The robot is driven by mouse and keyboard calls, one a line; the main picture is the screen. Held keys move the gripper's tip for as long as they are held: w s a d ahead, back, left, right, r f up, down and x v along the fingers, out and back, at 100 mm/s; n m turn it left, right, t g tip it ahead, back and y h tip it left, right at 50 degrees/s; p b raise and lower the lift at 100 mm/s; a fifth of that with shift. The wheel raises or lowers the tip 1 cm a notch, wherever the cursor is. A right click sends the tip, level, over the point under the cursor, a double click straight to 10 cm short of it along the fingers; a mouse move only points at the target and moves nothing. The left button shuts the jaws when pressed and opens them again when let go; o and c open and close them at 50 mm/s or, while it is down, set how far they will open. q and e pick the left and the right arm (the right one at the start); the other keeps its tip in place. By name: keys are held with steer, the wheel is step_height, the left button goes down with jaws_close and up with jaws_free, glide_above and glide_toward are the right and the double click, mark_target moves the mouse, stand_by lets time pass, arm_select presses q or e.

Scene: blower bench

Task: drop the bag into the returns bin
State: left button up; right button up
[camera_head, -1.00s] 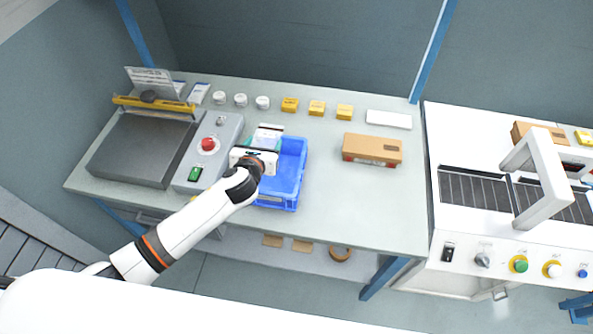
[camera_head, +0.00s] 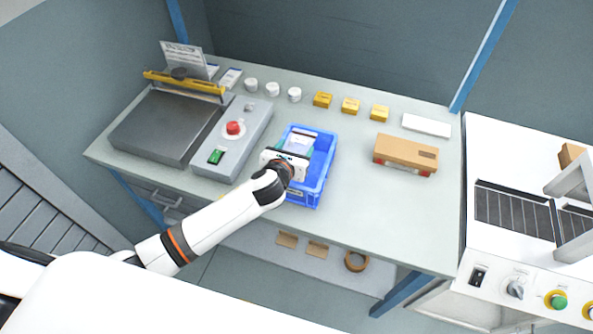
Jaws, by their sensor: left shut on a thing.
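The blue returns bin (camera_head: 322,178) stands on the grey-green bench, near its front edge. My left gripper (camera_head: 295,153) is over the left part of the bin, coming in from the front left. It is shut on the bag (camera_head: 299,143), a pale packet with a light blue part, which shows just beyond the gripper over the bin. My gripper hides the bag's lower part, so its height above the bin floor cannot be told. My right gripper is not in view.
A sealing machine (camera_head: 170,126) with a red button (camera_head: 234,128) stands left of the bin. A cardboard box (camera_head: 406,153) is to the right, with clear bench between. White jars and yellow boxes (camera_head: 350,105) line the back. A conveyor machine (camera_head: 512,207) stands far right.

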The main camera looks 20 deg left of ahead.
arm_select(q)
steer(key=shift+r, duration=0.1)
steer(key=o, duration=1.1)
steer(key=v, duration=1.2)
steer(key=shift+b, duration=0.3)
